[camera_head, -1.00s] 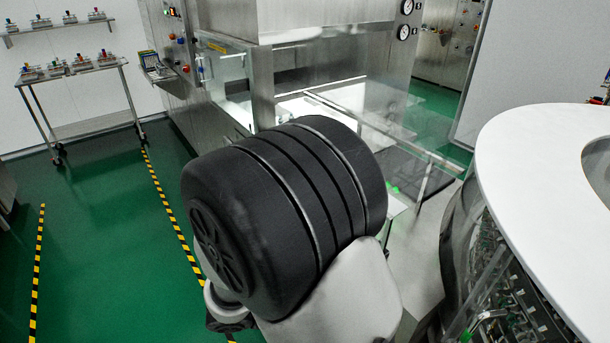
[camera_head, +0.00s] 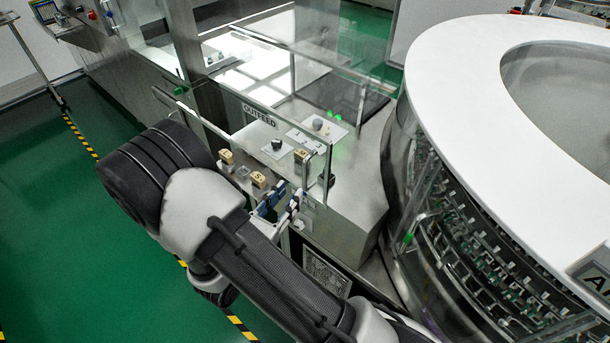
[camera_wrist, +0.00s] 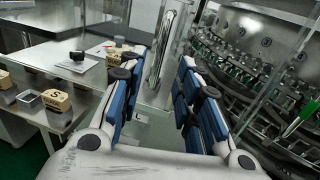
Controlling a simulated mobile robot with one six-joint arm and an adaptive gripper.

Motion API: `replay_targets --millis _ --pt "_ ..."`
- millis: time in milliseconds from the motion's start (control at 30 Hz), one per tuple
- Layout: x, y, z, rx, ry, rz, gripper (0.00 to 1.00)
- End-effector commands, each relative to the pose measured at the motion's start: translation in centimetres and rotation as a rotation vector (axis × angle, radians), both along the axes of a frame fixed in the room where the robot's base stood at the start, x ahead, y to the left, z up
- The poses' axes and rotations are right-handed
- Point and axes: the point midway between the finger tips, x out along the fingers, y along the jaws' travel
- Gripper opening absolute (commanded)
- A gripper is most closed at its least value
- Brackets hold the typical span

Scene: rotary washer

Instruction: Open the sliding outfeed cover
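The outfeed cover is a clear panel with an OUTFEED label (camera_head: 258,114) along its upper part, in front of the outfeed shelf. A metal upright (camera_head: 329,166) stands at its right end. In the wrist view a vertical metal bar (camera_wrist: 160,48) rises beyond the gap between my fingers; I cannot tell whether it is the cover's handle. My gripper (camera_head: 276,204) is at the lower right of the panel. In the wrist view my gripper (camera_wrist: 158,98) is open, with blue pads apart and nothing held between them. Contact with the cover cannot be made out.
Lettered wooden blocks (camera_head: 258,179) and a small grey tray (camera_wrist: 29,97) sit on the outfeed shelf. Dark-knobbed parts (camera_head: 277,145) lie on white plates behind. The large round washer (camera_head: 450,230) stands close on the right. Open green floor (camera_head: 60,230) lies to the left.

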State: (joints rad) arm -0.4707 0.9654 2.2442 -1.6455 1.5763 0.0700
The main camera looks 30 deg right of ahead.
Motion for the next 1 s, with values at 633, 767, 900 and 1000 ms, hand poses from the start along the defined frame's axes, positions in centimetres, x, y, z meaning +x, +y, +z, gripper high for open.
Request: replay_targets --millis 633,767,900,1000 --pt "4.8 -7.9 0.0 0.0 0.0 -0.001 0.31" --pt "4.8 -7.9 0.0 0.001 0.001 0.0 0.31" --pt "4.8 -7.9 0.0 0.0 0.0 0.0 0.29" --pt "4.8 -7.9 0.0 0.001 0.001 0.0 0.22"
